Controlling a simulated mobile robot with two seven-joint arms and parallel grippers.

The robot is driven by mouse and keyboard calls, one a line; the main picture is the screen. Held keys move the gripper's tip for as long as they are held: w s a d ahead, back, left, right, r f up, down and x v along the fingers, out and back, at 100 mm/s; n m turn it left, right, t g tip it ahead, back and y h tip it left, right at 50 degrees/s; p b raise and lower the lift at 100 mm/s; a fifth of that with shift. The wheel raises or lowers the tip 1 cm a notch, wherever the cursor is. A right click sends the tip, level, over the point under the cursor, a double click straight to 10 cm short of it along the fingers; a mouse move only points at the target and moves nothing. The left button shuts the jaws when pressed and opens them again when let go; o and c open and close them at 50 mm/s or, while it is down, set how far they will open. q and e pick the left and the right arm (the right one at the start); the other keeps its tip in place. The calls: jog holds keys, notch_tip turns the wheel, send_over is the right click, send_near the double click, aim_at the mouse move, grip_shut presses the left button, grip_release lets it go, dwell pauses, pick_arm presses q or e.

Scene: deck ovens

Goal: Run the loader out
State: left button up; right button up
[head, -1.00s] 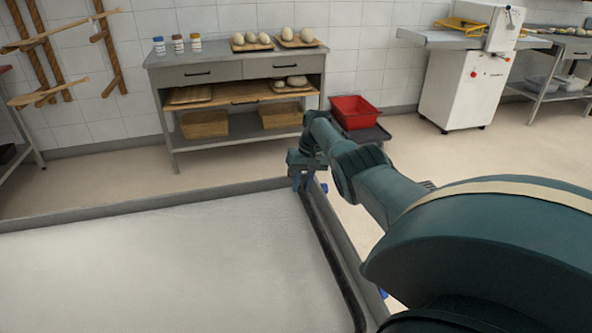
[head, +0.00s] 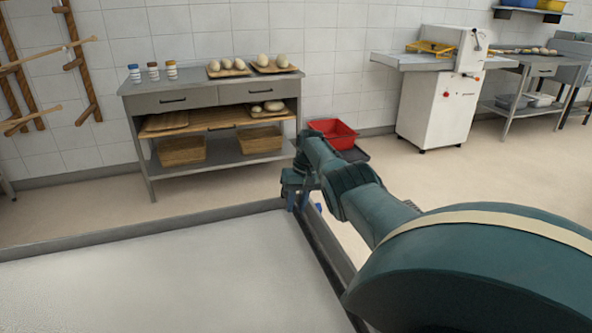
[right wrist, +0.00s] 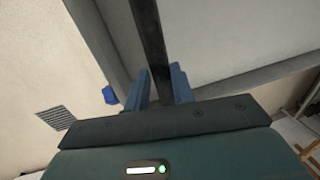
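The loader is a wide flat bed with a pale top and a raised grey rim (head: 140,231), filling the lower left of the head view. A dark bar (head: 322,246) runs along its right side. My right gripper (head: 297,203) is at the loader's far right corner, pointing down. In the right wrist view its two blue fingers (right wrist: 160,88) stand one on each side of the dark bar (right wrist: 150,40), close against it, and look shut on it. My right arm hides part of the loader's right side. My left gripper is not in view.
A grey worktable (head: 215,97) with jars and dough on boards stands beyond the loader against the wall. A red crate (head: 334,133) sits low beside it. A white machine (head: 437,105) stands further right. Open floor (head: 480,175) lies right of the loader.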

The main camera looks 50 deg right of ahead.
jog(key=o, duration=0.4)
jog(key=shift+s+d, duration=0.2)
jog(key=shift+d, duration=0.1)
jog(key=shift+a, duration=0.1)
jog(key=shift+r, duration=0.1)
jog(key=r+p, duration=0.1)
jog(key=r, duration=0.3)
jog(key=s+d+r+p, duration=0.1)
jog(key=r, duration=0.3)
jog(key=d+r+p, duration=0.1)
jog(key=r, duration=0.3)
jog(key=shift+s+d+r, duration=0.1)
jog(key=shift+s+r, duration=0.05)
jog(key=shift+r, duration=0.25)
